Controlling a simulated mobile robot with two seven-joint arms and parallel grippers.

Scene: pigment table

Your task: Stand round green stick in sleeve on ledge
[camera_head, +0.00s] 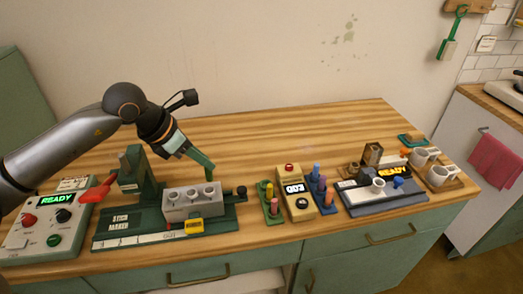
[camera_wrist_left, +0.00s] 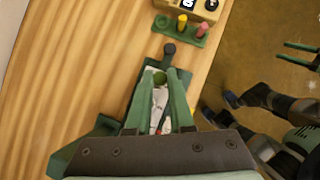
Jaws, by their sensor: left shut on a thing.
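My left gripper (camera_head: 211,174) points down over the right end of the grey mould block (camera_head: 180,206) of the stick maker (camera_head: 120,220). In the left wrist view its green fingers (camera_wrist_left: 160,82) are shut on the round green stick (camera_wrist_left: 160,77), whose round end shows between the fingertips. The stick is hard to make out in the head view. Which thing is the sleeve on the ledge I cannot tell. A green rack (camera_head: 272,210) with a yellow and a pink stick stands to the right. My right gripper (camera_wrist_left: 298,55) shows only at the left wrist view's edge, its fingers apart.
Further right are a READY station (camera_head: 385,200) and a wooden tray with white cups (camera_head: 437,175). A control box (camera_head: 45,222) stands far left. The table's back is clear.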

